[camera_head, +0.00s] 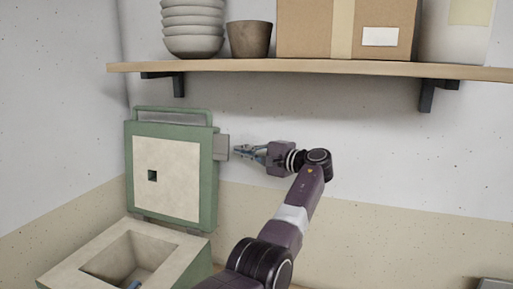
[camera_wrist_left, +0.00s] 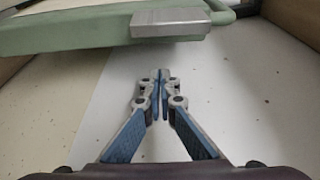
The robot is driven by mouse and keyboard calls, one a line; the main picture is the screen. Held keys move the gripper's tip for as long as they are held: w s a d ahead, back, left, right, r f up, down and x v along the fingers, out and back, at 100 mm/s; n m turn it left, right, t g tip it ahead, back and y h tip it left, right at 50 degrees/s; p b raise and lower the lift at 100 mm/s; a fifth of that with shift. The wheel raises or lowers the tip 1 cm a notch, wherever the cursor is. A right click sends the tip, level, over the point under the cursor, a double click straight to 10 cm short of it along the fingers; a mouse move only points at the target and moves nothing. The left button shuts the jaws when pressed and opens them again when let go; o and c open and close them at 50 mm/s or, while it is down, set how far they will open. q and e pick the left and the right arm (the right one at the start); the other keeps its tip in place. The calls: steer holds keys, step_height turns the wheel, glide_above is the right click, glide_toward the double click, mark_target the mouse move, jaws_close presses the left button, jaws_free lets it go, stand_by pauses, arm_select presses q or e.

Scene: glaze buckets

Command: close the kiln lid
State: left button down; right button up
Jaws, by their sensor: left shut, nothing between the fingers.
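The kiln lid (camera_head: 172,179) is a green-framed panel with a pale inner face and a small dark square hole. It stands upright, open, at the back of the kiln (camera_head: 72,269), whose square chamber is uncovered. A grey metal block (camera_head: 221,147) sticks out from the lid's right edge; in the left wrist view, the block (camera_wrist_left: 171,22) lies beyond the fingertips. My left gripper (camera_head: 238,150) is shut and empty, just right of the block, with its fingers pointing left. The wrist view shows its fingertips (camera_wrist_left: 160,78) together, apart from the lid (camera_wrist_left: 68,27). My right gripper is not in view.
A wooden shelf (camera_head: 310,68) runs along the wall above my left gripper. It holds stacked bowls (camera_head: 193,28), a brown pot (camera_head: 249,39) and a cardboard box (camera_head: 300,30). The wall right of my arm is clear.

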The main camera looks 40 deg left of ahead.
arm_select(q)
steer(key=shift+s+d+r+p, duration=0.15)
steer(key=shift+s+d+p, duration=0.15)
steer(key=shift+s, duration=0.35)
steer(key=shift+s+d+r+p, duration=0.1)
steer(key=shift+s+d+p, duration=0.15)
steer(key=shift+s, duration=0.35)
steer(key=shift+s+d+r+p, duration=0.2)
steer(key=shift+s+p, duration=0.15)
steer(key=shift+s, duration=0.3)
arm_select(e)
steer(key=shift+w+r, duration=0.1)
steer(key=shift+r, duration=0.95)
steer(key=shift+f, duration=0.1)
